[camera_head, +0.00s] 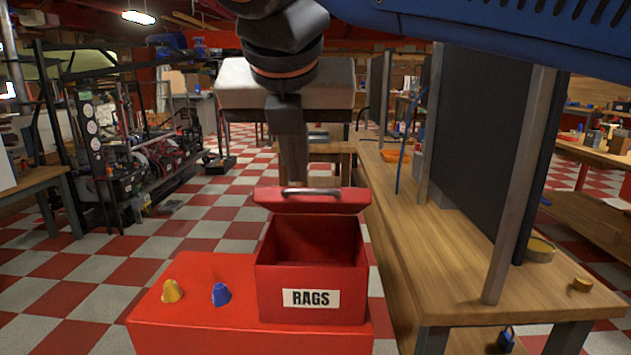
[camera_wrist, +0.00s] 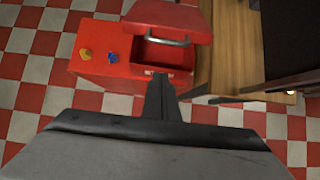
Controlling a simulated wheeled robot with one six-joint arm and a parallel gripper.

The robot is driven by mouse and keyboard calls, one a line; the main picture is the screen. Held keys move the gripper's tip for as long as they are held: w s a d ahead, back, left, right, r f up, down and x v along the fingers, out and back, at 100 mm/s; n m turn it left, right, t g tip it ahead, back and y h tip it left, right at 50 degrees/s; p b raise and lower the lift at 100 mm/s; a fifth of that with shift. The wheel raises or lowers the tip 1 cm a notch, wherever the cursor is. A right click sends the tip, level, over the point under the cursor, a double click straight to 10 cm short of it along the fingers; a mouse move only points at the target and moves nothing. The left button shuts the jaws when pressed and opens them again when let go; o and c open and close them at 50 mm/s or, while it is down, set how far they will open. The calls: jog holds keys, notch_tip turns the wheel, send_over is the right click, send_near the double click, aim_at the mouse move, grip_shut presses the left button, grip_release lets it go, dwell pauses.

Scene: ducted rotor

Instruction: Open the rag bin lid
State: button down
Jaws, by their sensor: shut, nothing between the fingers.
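The red rag bin (camera_head: 311,306), labelled RAGS, stands on a red cabinet top. Its lid (camera_head: 318,207) is raised and tilted at the back, and the dark red inside shows below it. My gripper (camera_head: 295,183) is shut and empty, pointing down by the handle in the head view. I cannot tell whether it touches. In the wrist view my gripper (camera_wrist: 160,80) overlaps the bin's front edge.
A yellow piece (camera_head: 172,291) and a blue piece (camera_head: 220,294) sit on the red cabinet (camera_head: 190,325) left of the bin. A wooden workbench (camera_head: 450,265) with a dark upright panel stands close on the right. Checkered floor is open to the left.

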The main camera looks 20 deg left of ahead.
aim_at(304, 191)
jog(key=w+a+f, duration=0.2)
jog(key=w+f, duration=0.4)
jog(key=w, duration=0.3)
jog(key=shift+f, duration=0.25)
jog(key=shift+w+a, duration=0.1)
jog(key=shift+w+r, duration=0.2)
jog(key=shift+w, duration=0.05)
dwell(0.4)
